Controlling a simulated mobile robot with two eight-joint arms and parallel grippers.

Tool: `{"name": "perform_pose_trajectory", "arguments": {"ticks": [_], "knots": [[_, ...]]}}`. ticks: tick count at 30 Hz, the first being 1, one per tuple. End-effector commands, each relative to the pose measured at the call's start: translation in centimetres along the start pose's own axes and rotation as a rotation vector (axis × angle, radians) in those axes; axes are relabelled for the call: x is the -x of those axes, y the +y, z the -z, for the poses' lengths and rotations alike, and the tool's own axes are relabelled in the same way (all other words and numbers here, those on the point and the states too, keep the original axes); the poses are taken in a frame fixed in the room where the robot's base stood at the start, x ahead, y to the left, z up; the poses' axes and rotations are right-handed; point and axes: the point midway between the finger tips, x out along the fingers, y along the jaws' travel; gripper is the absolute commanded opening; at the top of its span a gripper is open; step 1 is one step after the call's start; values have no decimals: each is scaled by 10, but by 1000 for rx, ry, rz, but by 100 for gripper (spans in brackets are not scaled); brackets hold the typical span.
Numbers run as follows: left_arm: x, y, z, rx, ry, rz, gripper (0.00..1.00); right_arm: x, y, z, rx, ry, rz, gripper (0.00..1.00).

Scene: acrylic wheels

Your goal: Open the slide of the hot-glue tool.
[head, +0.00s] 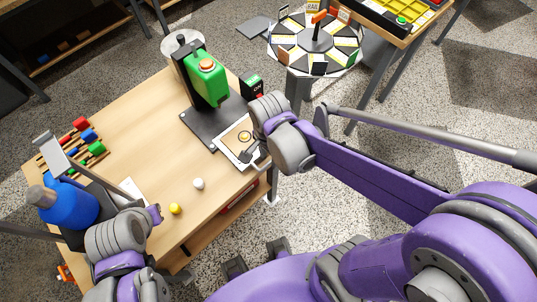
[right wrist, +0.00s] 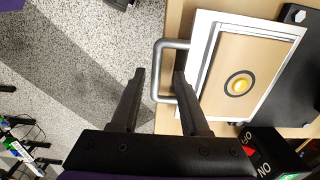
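The hot-glue tool (head: 207,82) is a green upright body with an orange-red top on a black base plate (head: 200,125) in the head view. Its slide (head: 240,140) is a white-framed tray with a tan plate and a yellow disc in a dark ring. The slide also shows in the right wrist view (right wrist: 222,60), with a grey loop handle (right wrist: 157,72) on its left side. My right gripper (right wrist: 158,75) is open, its fingers on either side of the handle's bar with gaps showing.
The wooden table (head: 140,130) also holds a blue bottle (head: 65,203), coloured pieces on a rack (head: 80,140), a white ball (head: 198,183) and a yellow ball (head: 175,208). Left of the handle is open floor.

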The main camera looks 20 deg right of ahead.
Motion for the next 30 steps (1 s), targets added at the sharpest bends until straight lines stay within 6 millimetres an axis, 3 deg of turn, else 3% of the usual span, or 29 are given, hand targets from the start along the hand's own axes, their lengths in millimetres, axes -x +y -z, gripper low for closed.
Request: {"name": "perform_pose_trajectory", "arguments": {"ticks": [8, 21, 30], "knots": [[2, 0, 2, 0, 2, 0, 0, 9, 0, 0, 0, 0, 0, 45], [14, 0, 16, 0, 14, 0, 0, 90, 0, 0, 0, 0, 1, 45], [15, 0, 17, 0, 15, 0, 0, 108, 0, 0, 0, 0, 0, 45]]}}
